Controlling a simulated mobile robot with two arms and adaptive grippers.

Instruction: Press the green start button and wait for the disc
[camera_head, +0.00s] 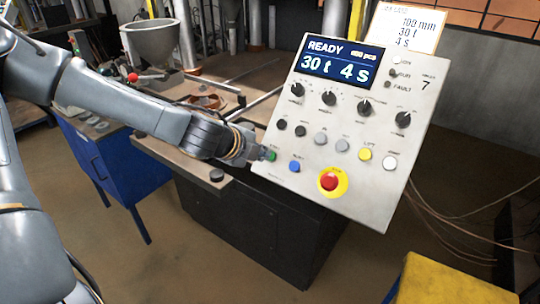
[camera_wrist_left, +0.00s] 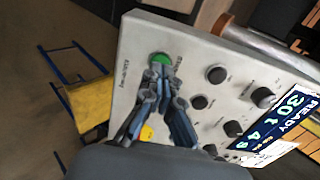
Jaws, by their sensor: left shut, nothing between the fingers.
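The green start button (camera_head: 271,156) is at the lower left of the tilted grey control panel (camera_head: 384,205). My left gripper (camera_head: 262,153) is shut and empty, with its tips right at the button. In the left wrist view the closed fingertips (camera_wrist_left: 161,70) overlap the lower edge of the green button (camera_wrist_left: 159,57). I cannot tell whether they touch it or whether it is pushed in. The panel display (camera_head: 340,62) reads READY, 30 t, 4 s. No disc can be clearly made out. My right gripper is not in view.
A blue button (camera_head: 295,166) and a red stop button on yellow (camera_head: 330,182) sit close by on the panel. Several black knobs are above. A grey hopper (camera_head: 151,45) stands behind, a blue cabinet (camera_head: 120,165) at left, a yellow surface (camera_head: 440,282) at lower right.

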